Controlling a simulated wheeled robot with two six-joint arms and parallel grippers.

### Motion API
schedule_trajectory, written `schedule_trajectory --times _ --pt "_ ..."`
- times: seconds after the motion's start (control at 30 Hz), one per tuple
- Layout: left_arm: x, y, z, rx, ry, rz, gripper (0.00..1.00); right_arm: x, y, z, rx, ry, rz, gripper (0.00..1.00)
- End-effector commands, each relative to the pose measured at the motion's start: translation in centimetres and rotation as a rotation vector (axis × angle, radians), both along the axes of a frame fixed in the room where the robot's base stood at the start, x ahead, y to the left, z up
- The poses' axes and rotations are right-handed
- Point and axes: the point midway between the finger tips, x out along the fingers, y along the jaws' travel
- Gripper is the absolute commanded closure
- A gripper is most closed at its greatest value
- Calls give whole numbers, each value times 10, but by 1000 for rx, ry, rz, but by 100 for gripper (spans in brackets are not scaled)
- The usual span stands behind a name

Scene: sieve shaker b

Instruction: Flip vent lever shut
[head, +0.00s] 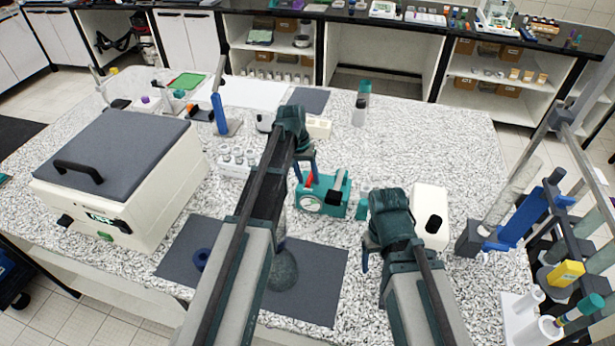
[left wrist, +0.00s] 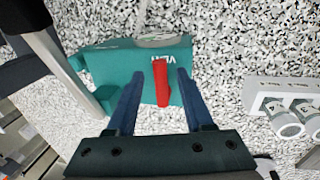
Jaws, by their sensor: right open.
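The teal vent box (head: 328,207) stands on the speckled bench and has a round gauge on its front. Its red vent lever (head: 309,180) shows beside the left fingertips in the head view. In the left wrist view the red lever (left wrist: 161,82) stands out from the teal box (left wrist: 112,68) below white lettering. My left gripper (head: 306,172) is open, with its blue fingers (left wrist: 157,98) on either side of the lever and gaps to both. My right gripper (head: 378,255) is open, low over the bench to the right of the box; its fingertips are partly hidden.
A white bottle-like block (head: 430,217) stands close beside my right gripper. A large grey-lidded machine (head: 125,160) stands at the left, a dark mat (head: 318,285) at the front. A small rack of cups (head: 236,160) lies left of the box.

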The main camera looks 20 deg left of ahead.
Motion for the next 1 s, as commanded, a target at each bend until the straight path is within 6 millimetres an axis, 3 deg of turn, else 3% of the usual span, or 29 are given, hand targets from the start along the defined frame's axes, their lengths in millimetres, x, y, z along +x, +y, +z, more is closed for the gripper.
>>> schedule_trajectory --times 0.27,0.47,1.0 --pt "0 1 4 0 0 0 48 0 0 4 0 0 0 24" --pt "0 3 19 0 0 0 48 0 0 19 1 0 -3 24" --pt "0 18 96 0 0 0 48 0 0 96 2 0 -15 24"
